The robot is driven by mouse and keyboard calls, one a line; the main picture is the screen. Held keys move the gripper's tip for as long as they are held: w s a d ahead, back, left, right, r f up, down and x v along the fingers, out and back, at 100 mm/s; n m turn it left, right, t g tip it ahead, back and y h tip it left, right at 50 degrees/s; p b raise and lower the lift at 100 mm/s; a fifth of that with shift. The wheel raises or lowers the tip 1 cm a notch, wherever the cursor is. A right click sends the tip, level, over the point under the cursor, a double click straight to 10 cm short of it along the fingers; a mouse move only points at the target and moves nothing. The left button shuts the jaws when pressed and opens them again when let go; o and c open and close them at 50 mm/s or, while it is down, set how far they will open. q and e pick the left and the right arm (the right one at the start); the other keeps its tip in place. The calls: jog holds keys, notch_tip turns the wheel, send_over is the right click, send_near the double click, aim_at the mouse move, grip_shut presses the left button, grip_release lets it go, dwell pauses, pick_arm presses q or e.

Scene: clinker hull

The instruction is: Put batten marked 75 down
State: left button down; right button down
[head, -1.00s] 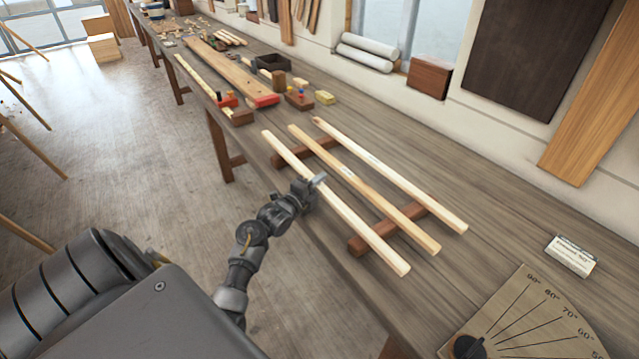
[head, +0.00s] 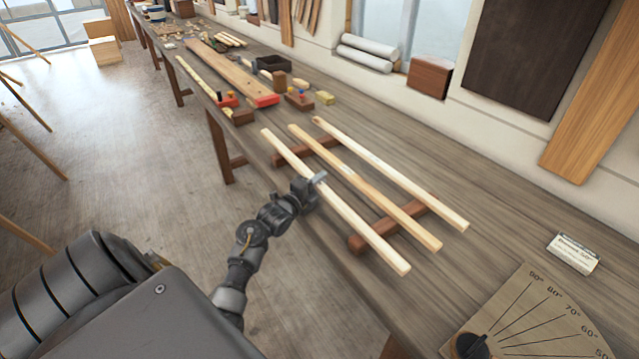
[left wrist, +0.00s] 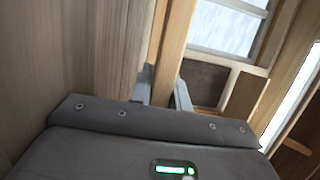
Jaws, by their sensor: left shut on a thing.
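Three pale battens lie side by side across two dark bearers on the bench: a near batten (head: 352,219), a middle batten (head: 390,208) and a far batten (head: 410,186). Small marks on them are too small to read, so I cannot tell which is 75. My left gripper (head: 317,182) is at the near batten's bench-edge side, partway along it. In the left wrist view its two fingers (left wrist: 163,92) are shut on a batten (left wrist: 172,55) running between them. I cannot tell whether the near batten touches the bearers. My right gripper is not in view.
The bearers, one closer (head: 358,243) and one farther (head: 322,145), lie on the bench (head: 470,170). A protractor board (head: 530,320) and a small white label (head: 573,253) are at the right. Tools and a plank (head: 230,70) occupy the far bench.

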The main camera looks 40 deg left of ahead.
pick_arm(q)
jog(key=shift+s+d+f, duration=0.1)
jog(key=shift+d+f, duration=0.1)
jog(key=shift+f, duration=0.4)
jog(key=shift+s+d+f, duration=0.1)
jog(key=shift+d+f, duration=0.1)
jog(key=shift+f, duration=0.35)
jog(key=c, duration=1.3)
grip_release()
jog(key=shift+o, duration=0.2)
jog(key=shift+s+d+f+b, duration=0.1)
jog(key=shift+s+f+b, duration=0.2)
jog(key=shift+s, duration=0.25)
jog(key=s+r+b, duration=0.1)
jog(key=s+r, duration=0.1)
jog(key=s, duration=0.7)
jog(key=shift+s+a+r+b, duration=0.2)
jog(key=shift+a+r+b, duration=0.05)
jog(key=shift+a+b, duration=0.15)
